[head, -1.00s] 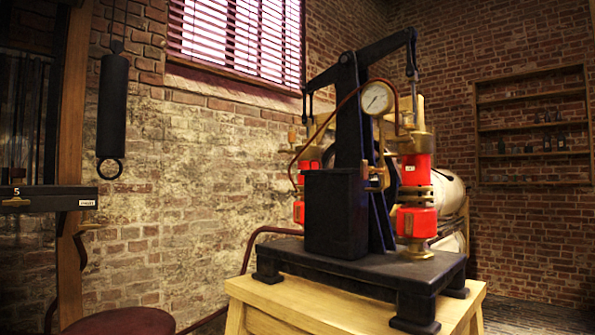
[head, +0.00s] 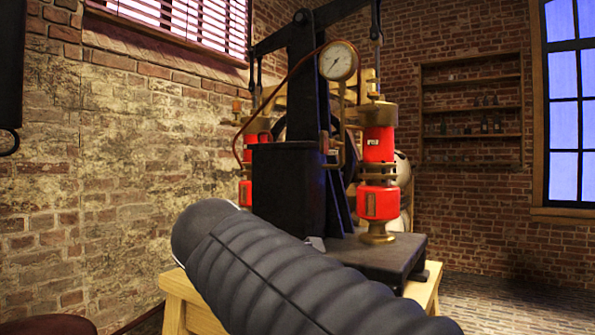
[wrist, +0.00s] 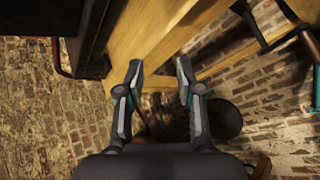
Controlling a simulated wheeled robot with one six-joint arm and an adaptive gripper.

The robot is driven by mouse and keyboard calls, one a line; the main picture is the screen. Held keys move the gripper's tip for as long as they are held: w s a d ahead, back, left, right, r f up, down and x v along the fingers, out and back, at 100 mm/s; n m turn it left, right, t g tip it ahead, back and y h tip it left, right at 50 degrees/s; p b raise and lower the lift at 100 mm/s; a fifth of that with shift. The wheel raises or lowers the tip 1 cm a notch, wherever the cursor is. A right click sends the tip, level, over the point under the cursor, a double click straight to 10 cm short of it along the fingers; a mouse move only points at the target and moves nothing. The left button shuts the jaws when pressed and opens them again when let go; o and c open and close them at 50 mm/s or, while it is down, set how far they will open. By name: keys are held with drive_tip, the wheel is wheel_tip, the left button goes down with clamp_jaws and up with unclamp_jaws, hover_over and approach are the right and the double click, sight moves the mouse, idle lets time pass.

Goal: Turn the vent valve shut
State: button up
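The pump with the battery jars has a dark upright body (head: 288,190), a white dial gauge (head: 338,61) and a red and brass cylinder (head: 379,150) on its right. A brass fitting (head: 328,145) on the pipework below the gauge may be the vent valve; I cannot tell its setting. My gripper (wrist: 160,78) shows in the wrist view with two fingers spread apart and nothing between them. It points at the wooden stand (wrist: 150,40) and touches nothing that I can see. My ribbed arm hides the lower front of the pump in the head view.
The pump's black base (head: 400,258) stands on a pale wooden stand (head: 190,300). A brick wall (head: 110,180) is behind on the left. Wall shelves (head: 470,95) and a window (head: 570,110) are at the right. The floor (head: 520,295) at the right looks clear.

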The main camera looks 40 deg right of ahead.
drive_tip(key=w+d+r+n+h, duration=0.2)
drive_tip(key=r+n+h, duration=0.1)
drive_tip(key=r, duration=0.5)
drive_tip(key=w+d+r+n+h, duration=0.2)
drive_tip(key=r+n, duration=0.1)
drive_tip(key=r, duration=0.4)
drive_tip(key=n+h, duration=0.2)
drive_tip(key=h, duration=0.2)
approach(322, 140)
drive_tip(key=shift+g, duration=0.4)
drive_tip(key=x, duration=1)
drive_tip(key=shift+w+a+r, duration=0.15)
drive_tip(key=shift+w+r, duration=0.05)
drive_tip(key=shift+n, duration=0.3)
clamp_jaws()
